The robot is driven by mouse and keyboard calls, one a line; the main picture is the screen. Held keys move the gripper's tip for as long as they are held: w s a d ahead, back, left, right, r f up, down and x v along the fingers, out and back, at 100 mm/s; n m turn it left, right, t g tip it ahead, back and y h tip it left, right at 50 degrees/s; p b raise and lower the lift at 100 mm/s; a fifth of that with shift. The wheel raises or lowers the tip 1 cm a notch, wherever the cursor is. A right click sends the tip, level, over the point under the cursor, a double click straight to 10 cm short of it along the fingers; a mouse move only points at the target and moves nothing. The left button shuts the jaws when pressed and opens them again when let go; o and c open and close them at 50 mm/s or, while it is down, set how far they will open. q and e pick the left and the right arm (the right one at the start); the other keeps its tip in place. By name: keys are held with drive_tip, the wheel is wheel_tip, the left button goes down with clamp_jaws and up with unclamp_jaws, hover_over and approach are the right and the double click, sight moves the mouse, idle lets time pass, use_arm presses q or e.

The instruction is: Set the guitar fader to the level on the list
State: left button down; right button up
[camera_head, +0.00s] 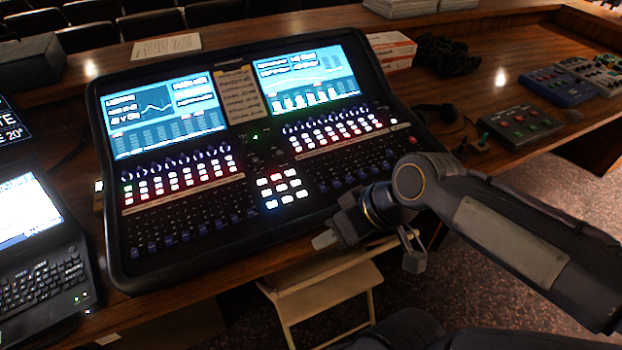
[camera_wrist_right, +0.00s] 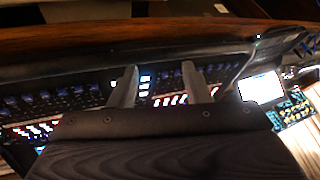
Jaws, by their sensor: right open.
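The mixing desk (camera_head: 122,275) stands on a wooden counter with two lit screens. A yellowish paper with lines of writing (camera_head: 239,95) is fixed between the screens; its text is too small to read. A row of faders (camera_head: 195,230) runs along the front left, and another bank (camera_head: 345,180) is at the front right, partly hidden by my right arm. I cannot tell which fader is the guitar one. My right gripper (camera_head: 368,250) is open and empty near the desk's front right edge, apart from the faders. Its two spread fingers also show in the right wrist view (camera_wrist_right: 160,75). My left gripper is out of view.
A laptop (camera_head: 45,275) stands at the left. Headphones (camera_head: 437,113), a small pedal box (camera_head: 520,125) and a blue box (camera_head: 557,86) lie at the right. A folding chair (camera_head: 325,290) stands below the front edge. A loose sheet (camera_head: 166,47) lies behind the desk.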

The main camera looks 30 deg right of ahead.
drive_tip(key=w+d+n+g+h, duration=0.1)
drive_tip(key=w+d+n, duration=0.55)
drive_tip(key=w, duration=0.35)
drive_tip(key=n+g+h, duration=0.3)
drive_tip(key=n, duration=0.6)
approach(337, 182)
drive_tip(key=shift+s+d+f+p, duration=0.1)
drive_tip(key=shift+f+p, duration=0.05)
drive_tip(key=shift+p, duration=0.2)
drive_tip(key=shift+f, duration=0.35)
drive_tip(key=f, duration=0.7)
drive_tip(key=shift+w, duration=0.4)
drive_tip(key=shift+r, duration=0.1)
drive_tip(key=shift+c, duration=0.3)
clamp_jaws()
